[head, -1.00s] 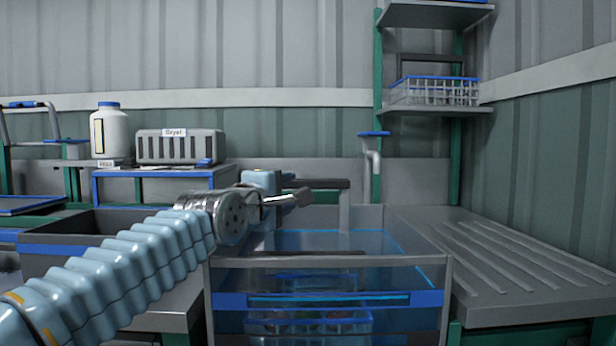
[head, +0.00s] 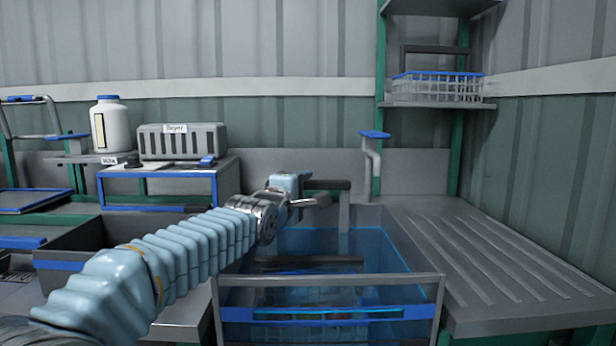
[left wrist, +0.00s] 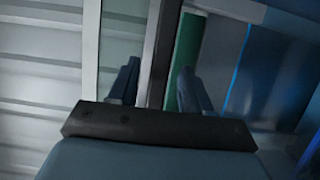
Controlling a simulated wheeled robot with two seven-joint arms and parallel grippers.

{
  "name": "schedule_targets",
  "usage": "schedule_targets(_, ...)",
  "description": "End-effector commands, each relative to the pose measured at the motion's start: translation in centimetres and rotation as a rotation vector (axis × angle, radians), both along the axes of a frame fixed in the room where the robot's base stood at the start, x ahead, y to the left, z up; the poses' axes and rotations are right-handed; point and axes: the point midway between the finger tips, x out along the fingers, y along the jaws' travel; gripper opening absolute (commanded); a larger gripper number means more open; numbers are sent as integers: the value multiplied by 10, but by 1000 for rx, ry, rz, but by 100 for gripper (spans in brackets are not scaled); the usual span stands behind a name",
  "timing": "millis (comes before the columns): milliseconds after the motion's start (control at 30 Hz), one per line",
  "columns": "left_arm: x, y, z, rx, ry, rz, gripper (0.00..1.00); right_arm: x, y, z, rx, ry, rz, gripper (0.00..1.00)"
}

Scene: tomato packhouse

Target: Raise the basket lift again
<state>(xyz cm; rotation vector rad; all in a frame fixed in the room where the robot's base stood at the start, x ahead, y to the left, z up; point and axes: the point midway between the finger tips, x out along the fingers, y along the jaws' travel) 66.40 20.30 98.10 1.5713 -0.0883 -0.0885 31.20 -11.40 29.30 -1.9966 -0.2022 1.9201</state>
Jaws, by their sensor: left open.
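The basket lift has a dark horizontal handle bar (head: 328,184) on a grey post behind the clear-walled wash tank (head: 330,282). My left gripper (head: 314,202) is over the back left of the tank, just in front of the handle bar. In the left wrist view its two fingers (left wrist: 157,84) are apart, and a dark bar (left wrist: 161,45) runs between and beyond them. Whether the fingers touch it cannot be told. My right gripper does not show.
A grooved grey draining board (head: 490,260) lies right of the tank. A blue-topped tap (head: 374,150) stands behind. A wire basket (head: 440,88) sits on the upper shelf. A dryer box (head: 182,142) and white jug (head: 110,127) stand at left, beyond a dark bin (head: 75,245).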

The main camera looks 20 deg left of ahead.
Motion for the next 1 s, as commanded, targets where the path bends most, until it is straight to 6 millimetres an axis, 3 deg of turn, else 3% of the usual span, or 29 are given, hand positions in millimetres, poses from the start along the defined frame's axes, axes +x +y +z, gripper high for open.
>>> schedule_targets(100, 13, 1, 4, 1, 1, 4, 49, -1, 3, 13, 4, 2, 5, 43)
schedule_targets(300, 29, -2, 2, 0, 0, 2, 49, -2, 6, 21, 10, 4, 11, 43)
schedule_targets(667, 32, -3, -1, -3, 0, 0, 49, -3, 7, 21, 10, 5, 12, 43)
schedule_targets(1000, 32, -3, -1, -2, 0, 0, 0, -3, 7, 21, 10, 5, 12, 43)
